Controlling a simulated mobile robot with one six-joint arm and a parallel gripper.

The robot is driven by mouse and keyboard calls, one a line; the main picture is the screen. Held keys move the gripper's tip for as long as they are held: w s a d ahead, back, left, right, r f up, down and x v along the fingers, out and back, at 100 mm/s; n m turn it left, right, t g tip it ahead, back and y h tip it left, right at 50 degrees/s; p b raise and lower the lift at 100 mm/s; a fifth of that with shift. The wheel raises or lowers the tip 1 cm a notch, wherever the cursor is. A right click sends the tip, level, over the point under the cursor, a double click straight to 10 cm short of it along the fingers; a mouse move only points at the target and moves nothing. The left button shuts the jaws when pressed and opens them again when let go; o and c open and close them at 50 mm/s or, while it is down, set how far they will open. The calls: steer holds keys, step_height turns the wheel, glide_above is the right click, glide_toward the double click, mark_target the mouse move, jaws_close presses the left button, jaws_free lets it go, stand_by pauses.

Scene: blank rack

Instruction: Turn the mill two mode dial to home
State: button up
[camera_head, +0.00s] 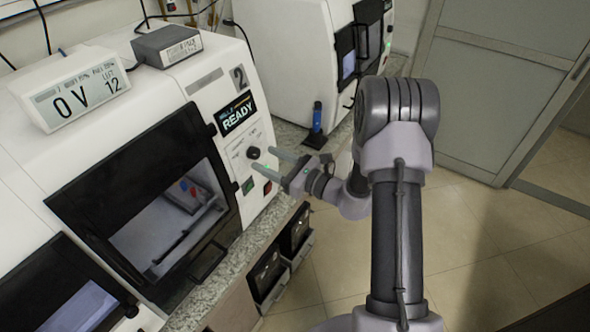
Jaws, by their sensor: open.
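Mill two is the white machine (205,87) marked "2", with a lit display (238,113) reading "READY". Its mode dial (253,152) is a small dark knob on the front panel below the display. The dial's pointer and printed labels are too small to read. My gripper (263,159) is open at the panel, coming from the right. One fingertip is just right of the dial and the other is below it. Nothing shows between the fingers, and I cannot tell whether either touches the panel.
A green button (248,186) and a red button (267,187) sit below the dial, close to my lower finger. The mill's dark-framed door (150,200) is to the left. A blue bottle-like object (317,117) stands on the counter behind. Another white machine (290,50) is farther back.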

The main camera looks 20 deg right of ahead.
steer(key=v, duration=1.4)
steer(key=shift+s+d, duration=0.25)
steer(key=shift+s, duration=0.1)
steer(key=s+a+r+n+g+b, duration=0.2)
steer(key=s+a+n+g+b, duration=0.1)
steer(key=s+a+n+g, duration=0.45)
steer(key=s+a+r+n+g+b, duration=0.25)
steer(key=s+a+n+g, duration=0.3)
steer(key=a+n, duration=0.4)
steer(key=s+d+n+t+h+b, duration=0.2)
steer(key=s+n+t+h+b, duration=0.2)
steer(key=s+n+h, duration=0.2)
steer(key=r+n+h, duration=0.1)
steer(key=h, duration=0.1)
steer(key=shift+s+d+h, duration=0.2)
steer(key=shift+d+h, duration=0.1)
